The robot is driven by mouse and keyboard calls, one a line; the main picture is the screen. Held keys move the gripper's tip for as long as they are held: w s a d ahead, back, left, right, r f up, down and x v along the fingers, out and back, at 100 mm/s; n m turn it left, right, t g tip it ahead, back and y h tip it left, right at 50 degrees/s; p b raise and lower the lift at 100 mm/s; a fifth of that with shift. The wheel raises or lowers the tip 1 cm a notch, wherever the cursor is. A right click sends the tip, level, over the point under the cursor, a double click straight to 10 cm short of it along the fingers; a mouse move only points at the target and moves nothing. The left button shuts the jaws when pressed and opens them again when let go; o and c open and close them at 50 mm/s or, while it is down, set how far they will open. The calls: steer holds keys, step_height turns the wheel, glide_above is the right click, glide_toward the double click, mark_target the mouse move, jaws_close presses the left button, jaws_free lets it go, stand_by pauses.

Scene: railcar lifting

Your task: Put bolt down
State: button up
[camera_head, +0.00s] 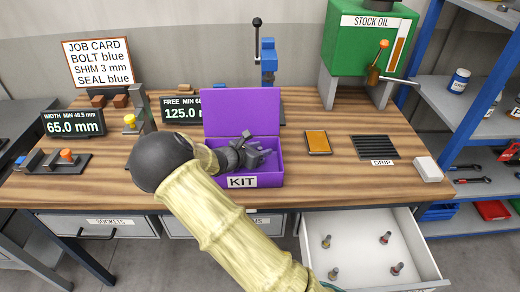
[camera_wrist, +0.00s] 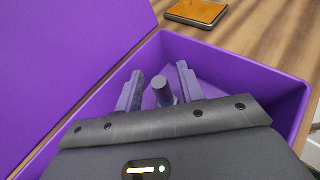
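The purple KIT box (camera_head: 236,112) stands on the workbench with its lid raised. My gripper (camera_head: 262,150) reaches into it from the left. In the wrist view, my gripper (camera_wrist: 160,76) has its two fingers apart, low inside the box (camera_wrist: 232,72). A grey bolt (camera_wrist: 163,91) stands roughly upright between the fingers, with a gap visible on either side. In the head view the bolt cannot be made out behind my gripper.
An open white drawer (camera_head: 352,252) at lower right holds several bolts with coloured marks. A job card (camera_head: 98,62) reads BOLT blue.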

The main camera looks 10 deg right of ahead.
steer(key=shift+r, duration=0.2)
steer(key=shift+s+a, duration=0.15)
steer(key=shift+a, duration=0.15)
steer(key=b+v, duration=0.1)
steer(key=v, duration=1)
steer(key=shift+s, duration=0.15)
